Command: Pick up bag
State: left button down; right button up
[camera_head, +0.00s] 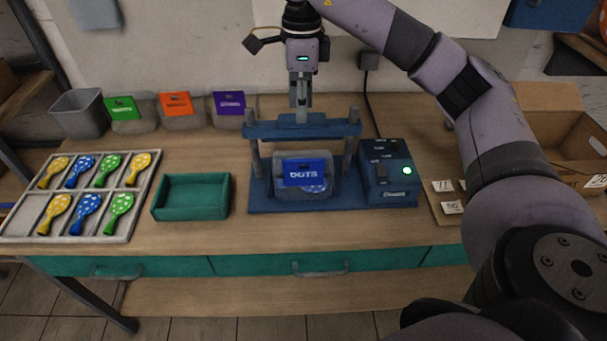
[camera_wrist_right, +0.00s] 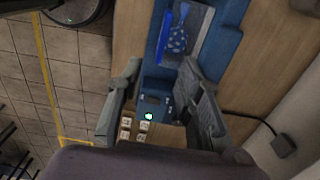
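The bag (camera_head: 316,187) is clear with a blue label reading DOTS. It sits in the blue press (camera_head: 262,199) in the middle of the table, with a blue dotted balloon partly visible inside. In the right wrist view, a blue dotted balloon (camera_wrist_right: 177,40) shows at the top, beside a blue strip. My right gripper (camera_head: 301,103) points down above the top of the press, behind and above the bag. In the right wrist view my right gripper (camera_wrist_right: 163,68) has its fingers spread apart with nothing between them. My left gripper is not in view.
A control box (camera_head: 389,176) with a green light adjoins the press. A green tray (camera_head: 192,213) and a divided tray (camera_head: 140,211) of several balloons lie to the left. Green, orange and purple labelled bags (camera_head: 229,104) stand behind. A cardboard box (camera_head: 545,98) is at right.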

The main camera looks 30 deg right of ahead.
jog(key=p, duration=0.3)
send_near(303, 160)
notch_tip(303, 160, down, 5)
jog(key=shift+s+a+f+p, duration=0.1)
jog(key=shift+f+p, duration=0.05)
jog(key=shift+f, duration=0.2)
jog(key=shift+s+a+f+p, duration=0.1)
jog(key=shift+a+f+p, duration=0.05)
jog(key=shift+f, duration=0.2)
jog(key=f, duration=0.1)
jog(key=f+p, duration=0.2)
jog(key=shift+w+d+f, duration=0.15)
jog(key=shift+d+f, duration=0.1)
jog(key=shift+f, duration=0.55)
grip_shut()
